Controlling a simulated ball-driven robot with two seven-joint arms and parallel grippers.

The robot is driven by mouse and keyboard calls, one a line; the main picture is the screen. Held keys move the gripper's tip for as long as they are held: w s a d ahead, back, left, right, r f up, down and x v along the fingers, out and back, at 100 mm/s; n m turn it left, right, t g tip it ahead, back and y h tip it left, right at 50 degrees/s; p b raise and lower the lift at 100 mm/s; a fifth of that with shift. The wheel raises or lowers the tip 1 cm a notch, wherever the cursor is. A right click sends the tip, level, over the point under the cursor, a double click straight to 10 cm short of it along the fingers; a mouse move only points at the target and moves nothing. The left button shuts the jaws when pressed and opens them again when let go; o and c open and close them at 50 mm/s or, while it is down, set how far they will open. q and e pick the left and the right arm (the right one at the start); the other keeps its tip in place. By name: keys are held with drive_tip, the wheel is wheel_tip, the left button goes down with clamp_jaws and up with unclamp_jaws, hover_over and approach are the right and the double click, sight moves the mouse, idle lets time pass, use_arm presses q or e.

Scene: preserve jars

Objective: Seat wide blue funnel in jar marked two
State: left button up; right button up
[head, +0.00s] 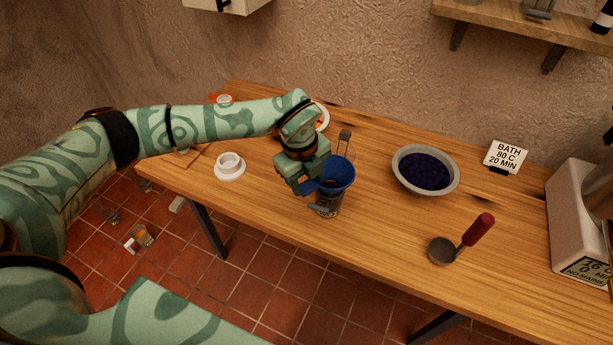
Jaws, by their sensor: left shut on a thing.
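A wide blue funnel (339,174) is upright, with its broad mouth facing up, in the middle of the table. My left gripper (316,186) is shut on the near left side of the funnel. A small jar (328,207) with a dark label stands right below the funnel. The funnel overlaps the jar's mouth in the picture, so I cannot tell whether its spout is inside or just above. The mark on the jar is too small to read. My right gripper is out of view.
A grey bowl of dark berries (425,171) stands to the right. A red-handled ladle (446,249) is near the front edge. A white cup on a saucer (230,166) is at left. A "BATH" sign (506,157) and a pale appliance (580,220) stand at far right.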

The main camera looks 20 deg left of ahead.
use_arm(q)
drive_tip(key=o, duration=1.1)
drive_tip(key=shift+c, duration=0.2)
wheel_tip(320, 180, up, 16)
drive_tip(key=s+a, duration=0.1)
drive_tip(key=shift+s, duration=0.4)
